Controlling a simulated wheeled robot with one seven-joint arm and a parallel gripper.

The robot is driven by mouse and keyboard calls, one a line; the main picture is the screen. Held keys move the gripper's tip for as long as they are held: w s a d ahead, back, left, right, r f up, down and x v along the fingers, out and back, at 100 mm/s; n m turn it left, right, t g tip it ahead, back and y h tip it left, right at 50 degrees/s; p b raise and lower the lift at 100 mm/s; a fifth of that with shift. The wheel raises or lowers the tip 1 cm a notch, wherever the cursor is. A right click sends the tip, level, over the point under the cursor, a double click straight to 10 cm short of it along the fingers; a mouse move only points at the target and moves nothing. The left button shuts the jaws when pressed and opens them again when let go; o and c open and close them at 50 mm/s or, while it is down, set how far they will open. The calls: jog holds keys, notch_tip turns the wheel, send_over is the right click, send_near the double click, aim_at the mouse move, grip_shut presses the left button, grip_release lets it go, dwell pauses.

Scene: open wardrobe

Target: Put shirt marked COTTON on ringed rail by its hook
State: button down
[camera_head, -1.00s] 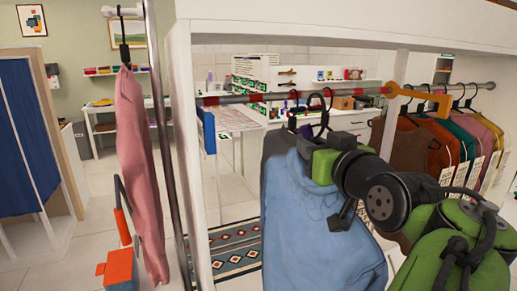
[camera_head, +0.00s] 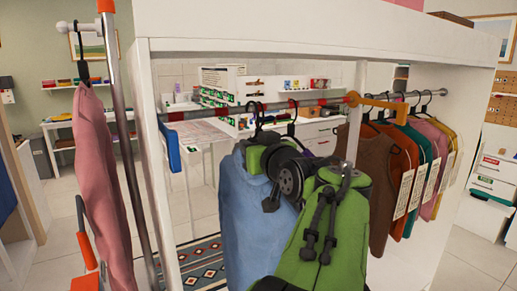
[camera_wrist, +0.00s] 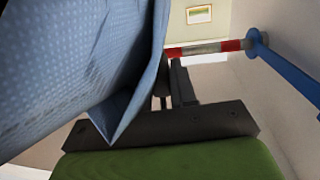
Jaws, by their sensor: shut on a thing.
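The blue shirt (camera_head: 247,205) hangs upright below the ringed rail (camera_head: 215,113), which has red and grey bands. Its dark hook (camera_head: 258,117) is up at the rail; I cannot tell whether it rests over the bar. No COTTON mark is readable. In the wrist view the shirt (camera_wrist: 75,65) fills the left, and the banded rail (camera_wrist: 205,48) shows beyond. My gripper (camera_wrist: 172,88) is shut beside the shirt's edge, apparently on its hanger; the grip point is hidden by cloth. In the head view my arm covers the shirt's right side.
A second dark hook (camera_head: 293,115) with purple cloth hangs right of the blue shirt. An orange hooked piece (camera_head: 375,103) divides off several shirts, including a brown one (camera_head: 377,165). A pink garment (camera_head: 93,165) hangs at left beside a metal pole (camera_head: 128,140).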

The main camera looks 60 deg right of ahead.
jog(key=shift+w+a+r+p+x, duration=0.15)
jog(key=shift+p+x, duration=0.45)
jog(key=shift+x, duration=1.3)
jog(key=shift+w+a+r+p+x, duration=0.15)
jog(key=shift+p+x, duration=0.45)
jog(key=shift+x, duration=1.25)
jog(key=shift+w+a+r+p+x, duration=0.15)
jog(key=shift+p+x, duration=0.45)
jog(key=shift+x, duration=1.3)
jog(key=p+x, duration=0.4)
jog(key=x, duration=0.3)
jog(key=shift+w+a+r, duration=0.2)
jog(key=shift+w+a, duration=0.05)
jog(key=shift+w, duration=0.05)
jog(key=shift+f, duration=0.1)
jog(key=shift+f+b, duration=1.3)
jog(key=shift+f, duration=0.2)
jog(key=shift+f+b, duration=0.4)
jog(key=shift+b, duration=0.05)
jog(key=c, duration=0.8)
grip_release()
